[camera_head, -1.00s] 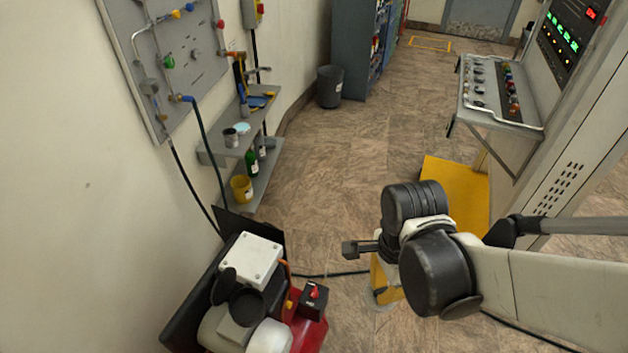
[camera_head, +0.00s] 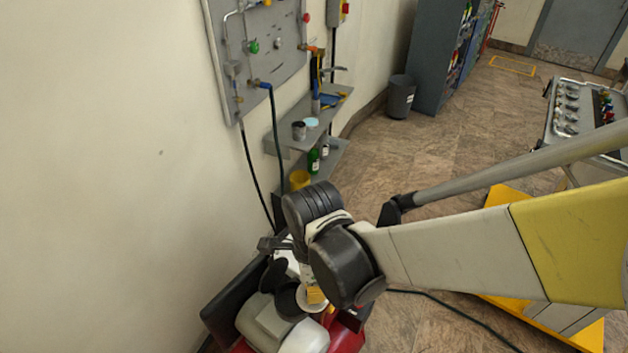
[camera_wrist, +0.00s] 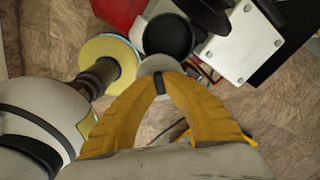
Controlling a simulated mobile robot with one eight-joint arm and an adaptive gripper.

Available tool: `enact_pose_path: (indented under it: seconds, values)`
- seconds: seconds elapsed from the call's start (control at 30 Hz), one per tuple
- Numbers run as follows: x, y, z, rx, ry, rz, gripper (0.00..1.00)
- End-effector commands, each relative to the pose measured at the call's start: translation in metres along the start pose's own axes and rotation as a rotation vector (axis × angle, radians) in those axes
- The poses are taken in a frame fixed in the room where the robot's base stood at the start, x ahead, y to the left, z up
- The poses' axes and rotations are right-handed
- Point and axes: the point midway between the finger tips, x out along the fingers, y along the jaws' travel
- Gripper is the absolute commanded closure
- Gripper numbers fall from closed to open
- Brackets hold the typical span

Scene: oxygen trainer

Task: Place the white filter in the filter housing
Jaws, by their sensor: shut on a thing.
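My gripper (camera_head: 316,294) has yellow fingers, which also show in the wrist view (camera_wrist: 162,80). They are shut on the white filter (camera_wrist: 156,64), a pale round disc held at the fingertips. It also shows in the head view (camera_head: 303,299). The filter housing (camera_wrist: 168,37) is a black round open cup. It lies just beyond the filter in the wrist view, and also shows in the head view (camera_head: 288,301). Its black round lid (camera_head: 273,275) stands open beside it. The filter appears apart from the cup, but its height above it is unclear.
The red machine (camera_head: 348,337) has pale rounded bodies (camera_head: 262,322) and a white box (camera_wrist: 236,42) near the housing. Shelves (camera_head: 288,130) are on the wall behind. Open floor (camera_head: 400,140) lies beyond.

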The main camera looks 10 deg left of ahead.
Motion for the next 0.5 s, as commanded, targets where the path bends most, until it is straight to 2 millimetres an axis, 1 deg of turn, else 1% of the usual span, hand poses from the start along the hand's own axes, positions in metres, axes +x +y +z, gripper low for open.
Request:
enact_pose_path:
  seconds: [0.03, 0.1, 0.2, 0.37, 0.47, 0.5]
  values:
    - [0.011, -0.006, 0.011, -0.004, 0.0, 0.0, 1.0]
    - [0.019, -0.012, 0.024, -0.004, 0.0, 0.0, 1.0]
    - [0.026, -0.019, 0.035, -0.002, 0.0, 0.0, 1.0]
    - [0.031, -0.022, 0.042, -0.001, 0.0, 0.0, 1.0]
    - [0.044, -0.022, 0.042, 0.0, 0.0, 0.0, 1.0]
    - [0.051, -0.022, 0.042, 0.0, 0.0, 0.0, 1.0]
